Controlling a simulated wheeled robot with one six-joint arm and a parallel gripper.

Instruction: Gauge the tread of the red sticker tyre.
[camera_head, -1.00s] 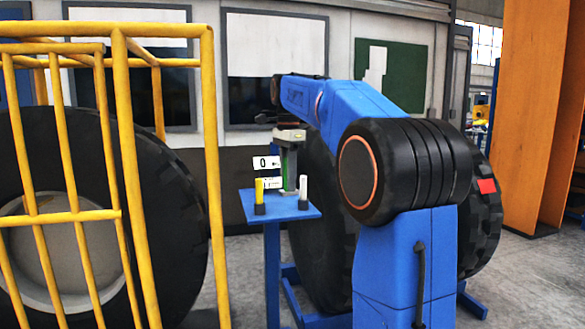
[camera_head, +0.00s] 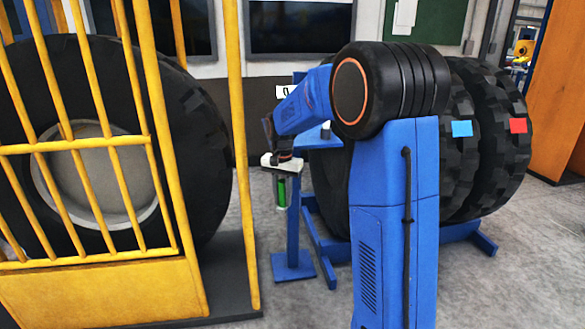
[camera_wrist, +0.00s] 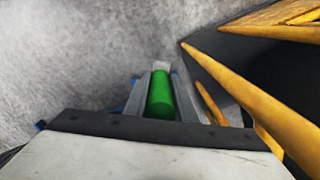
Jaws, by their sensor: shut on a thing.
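The red sticker tyre (camera_head: 508,155) stands upright at the far right, with the red sticker (camera_head: 518,126) on its tread. A second tyre with a blue sticker (camera_head: 461,129) stands close on its left, and my arm hides much of that one. My gripper (camera_head: 282,200) points down, left of both tyres and well apart from them. It is shut on a green cylinder (camera_head: 281,191), probably the tread gauge. In the wrist view the green cylinder (camera_wrist: 160,97) sits between the two fingers, above bare floor.
A yellow cage (camera_head: 150,275) with a large tyre (camera_head: 190,150) behind its bars stands left, close to my gripper. A blue stand (camera_head: 293,262) rises just behind my gripper, its top partly hidden by my arm. Grey floor is clear in front. An orange panel (camera_head: 560,100) stands right.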

